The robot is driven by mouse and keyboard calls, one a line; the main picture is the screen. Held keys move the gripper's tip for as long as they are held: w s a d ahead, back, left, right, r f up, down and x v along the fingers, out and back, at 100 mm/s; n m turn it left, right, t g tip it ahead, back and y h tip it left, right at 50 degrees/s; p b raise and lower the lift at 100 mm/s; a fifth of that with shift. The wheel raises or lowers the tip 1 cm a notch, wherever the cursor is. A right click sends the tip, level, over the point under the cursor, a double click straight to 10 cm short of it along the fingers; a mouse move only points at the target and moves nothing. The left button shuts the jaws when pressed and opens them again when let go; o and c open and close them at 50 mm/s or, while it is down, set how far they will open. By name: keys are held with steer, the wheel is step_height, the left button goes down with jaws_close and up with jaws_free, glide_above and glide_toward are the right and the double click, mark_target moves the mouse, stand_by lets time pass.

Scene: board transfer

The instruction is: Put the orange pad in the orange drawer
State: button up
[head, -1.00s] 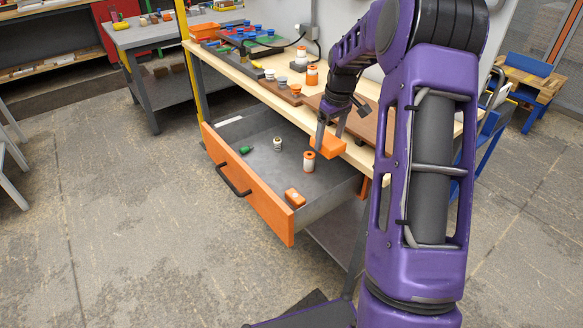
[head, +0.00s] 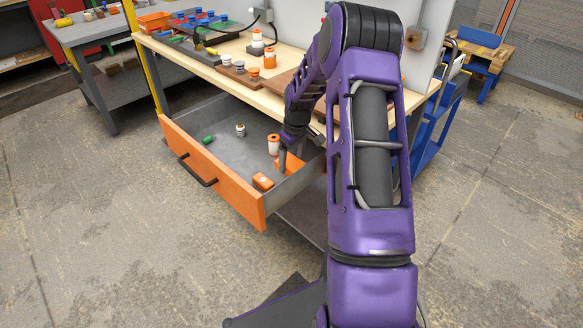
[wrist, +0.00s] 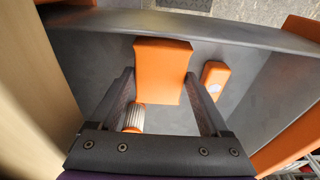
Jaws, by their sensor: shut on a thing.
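The orange pad (wrist: 162,68) is a flat block held between the two fingers of my gripper (wrist: 160,80) in the wrist view. In the head view my gripper (head: 284,164) points down over the right end of the open drawer and hides most of the pad. The orange drawer (head: 212,172) is pulled out under the bench, with an orange front, black handle and grey inside. I cannot tell whether the pad touches the drawer floor.
In the drawer are an orange block (head: 262,182), an orange-and-white bottle (head: 273,144), a small pale bottle (head: 240,130) and a green item (head: 208,140). The bench top (head: 225,75) overhangs the drawer's back. The left part of the drawer floor is mostly clear.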

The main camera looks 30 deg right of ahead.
mark_target(292, 162)
steer(key=shift+f, duration=1.5)
steer(key=shift+f, duration=0.1)
steer(key=o, duration=0.9)
step_height(292, 162, up, 12)
steer(key=s+p, duration=0.1)
steer(key=shift+s+d, duration=0.25)
